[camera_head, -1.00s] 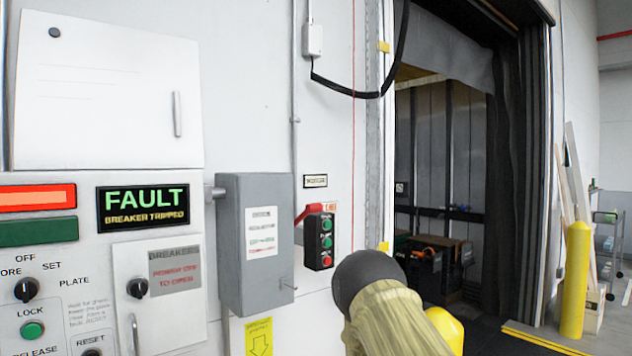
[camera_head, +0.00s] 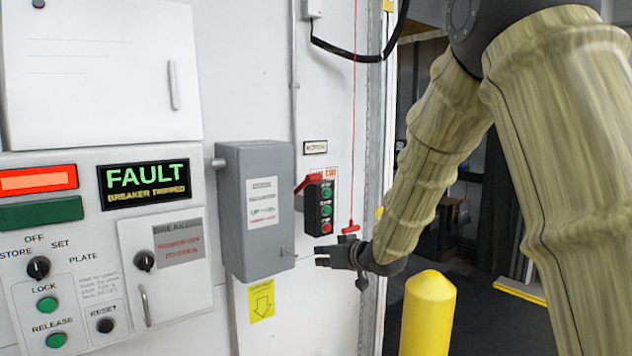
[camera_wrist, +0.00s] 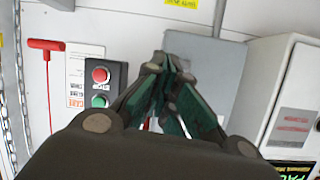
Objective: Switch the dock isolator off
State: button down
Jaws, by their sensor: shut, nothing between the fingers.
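The dock isolator is a grey wall box (camera_head: 228,225) with a white label on its front. Its red lever (camera_head: 306,184) sticks out at the right side, in the upper half, with its grip pointing up and right. My gripper (camera_head: 318,256) is shut and empty, just right of the box's lower edge and below the lever, apart from the lever in the head view. In the wrist view, which is turned over, my closed fingers (camera_wrist: 165,62) lie in front of the grey box (camera_wrist: 222,62). The lever is mostly hidden there behind the fingers.
A push-button station (camera_head: 320,208) sits close right of the lever. A red pull handle (camera_head: 351,228) hangs on a cord near my wrist. A yellow bollard (camera_head: 428,310) stands below my arm. Left is a control panel with a lit FAULT display (camera_head: 144,184).

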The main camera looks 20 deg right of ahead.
jog(key=s+d+r+n+t+y+p, duration=0.1)
jog(key=d+r+n+t, duration=0.1)
jog(key=r, duration=2.6)
jog(key=shift+s+d+t+y+p, duration=0.15)
jog(key=shift+d+t+y+p, duration=0.2)
jog(key=shift+d, duration=0.2)
